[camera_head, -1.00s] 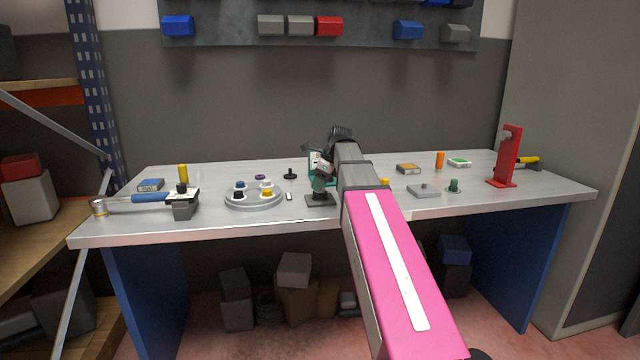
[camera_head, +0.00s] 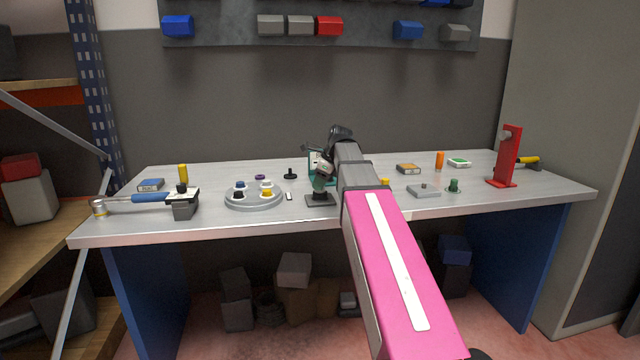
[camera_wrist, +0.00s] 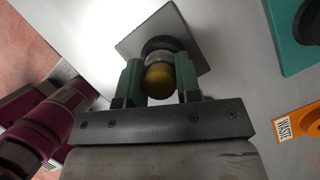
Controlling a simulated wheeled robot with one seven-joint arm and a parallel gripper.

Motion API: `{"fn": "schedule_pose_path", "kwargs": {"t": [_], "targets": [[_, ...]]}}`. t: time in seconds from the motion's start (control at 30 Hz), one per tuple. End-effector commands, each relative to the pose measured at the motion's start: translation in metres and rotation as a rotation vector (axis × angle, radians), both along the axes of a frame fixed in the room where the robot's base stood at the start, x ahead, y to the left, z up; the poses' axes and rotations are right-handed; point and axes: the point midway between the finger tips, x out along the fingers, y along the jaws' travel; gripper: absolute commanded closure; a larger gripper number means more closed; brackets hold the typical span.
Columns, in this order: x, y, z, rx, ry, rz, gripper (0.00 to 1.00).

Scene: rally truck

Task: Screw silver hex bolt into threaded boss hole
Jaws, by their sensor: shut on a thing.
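My gripper (camera_wrist: 159,82) points down over a dark square plate (camera_head: 320,200) near the front middle of the bench. In the wrist view its two green fingers are shut on a silver bolt (camera_wrist: 157,59) with a rounded, brass-coloured end facing the camera. Beyond the bolt is a dark round boss (camera_wrist: 163,44) on the grey square plate (camera_wrist: 135,46). The bolt lines up with the boss and appears to meet it. The hole and thread are hidden, so its depth cannot be told.
A round grey tray (camera_head: 254,203) with several coloured knobs is left of the plate. A clamp block (camera_head: 184,208) is farther left. A grey block (camera_head: 424,191) and red stand (camera_head: 506,160) are to the right. An orange "WASTE" piece (camera_wrist: 299,122) is beside my gripper.

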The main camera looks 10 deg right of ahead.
Motion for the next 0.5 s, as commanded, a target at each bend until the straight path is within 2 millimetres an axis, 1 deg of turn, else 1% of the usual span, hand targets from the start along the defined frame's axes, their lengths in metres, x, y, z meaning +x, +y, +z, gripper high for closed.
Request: {"fn": "schedule_pose_path", "kwargs": {"t": [0.27,0.5], "targets": [[0.0001,0.0000,0.0000,0.000,0.000,-0.014,0.82],[-0.0005,0.0000,-0.0002,-0.001,0.000,-0.152,0.82]]}}
